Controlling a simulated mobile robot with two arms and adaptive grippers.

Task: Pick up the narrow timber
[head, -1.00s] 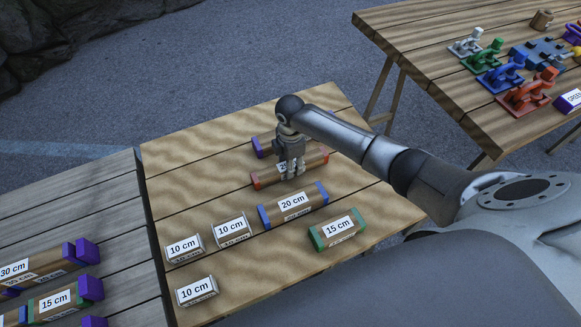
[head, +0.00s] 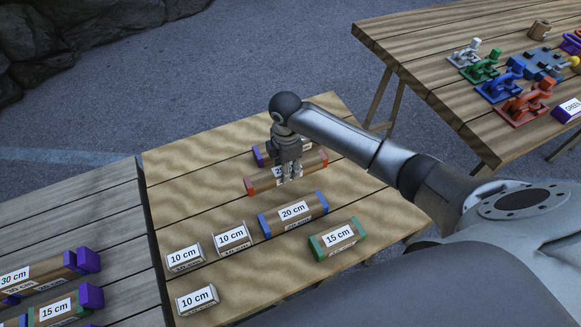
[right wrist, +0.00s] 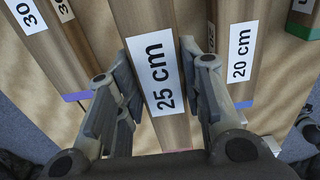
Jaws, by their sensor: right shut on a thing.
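My right gripper (head: 288,172) is shut on the 25 cm timber (head: 314,160), a brown bar with red-orange ends and a white label. The fingers are across its middle and partly hide the label in the head view. In the right wrist view the fingers (right wrist: 158,72) press both sides of this timber (right wrist: 157,125), with its "25 cm" label between them. It looks held slightly above the wooden table (head: 190,210), but the gap is hard to judge. My left gripper is not in view.
The purple-ended timber (head: 259,155) lies just behind, labelled 30 in the wrist view. The blue-ended 20 cm timber (head: 270,221) and green-ended 15 cm timber (head: 338,238) lie in front. Several 10 cm pieces (head: 184,257) are at left. Another table (head: 430,60) holds coloured clamp-like devices.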

